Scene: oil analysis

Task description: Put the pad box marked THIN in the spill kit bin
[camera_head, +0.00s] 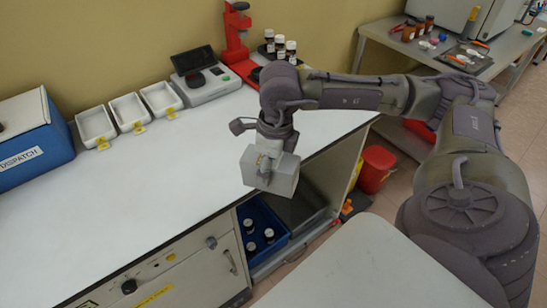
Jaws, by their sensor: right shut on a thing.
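A pale grey box (284,183) hangs from my right gripper (266,165) near the front edge of the white counter. The gripper points down and is shut on the box. No marking on the box can be read from here, so I cannot tell whether it says THIN. A red bin (376,167) stands on the floor to the right of the counter, right of the box and apart from it. I cannot read any label on this bin. My left gripper is not in view.
An open drawer (294,248) below the counter edge holds a blue crate (248,222) with several bottles. White trays (97,122), a scale (204,83), a red stand (236,38) and a blue DISPATCH box (32,137) line the back. The counter's middle is clear.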

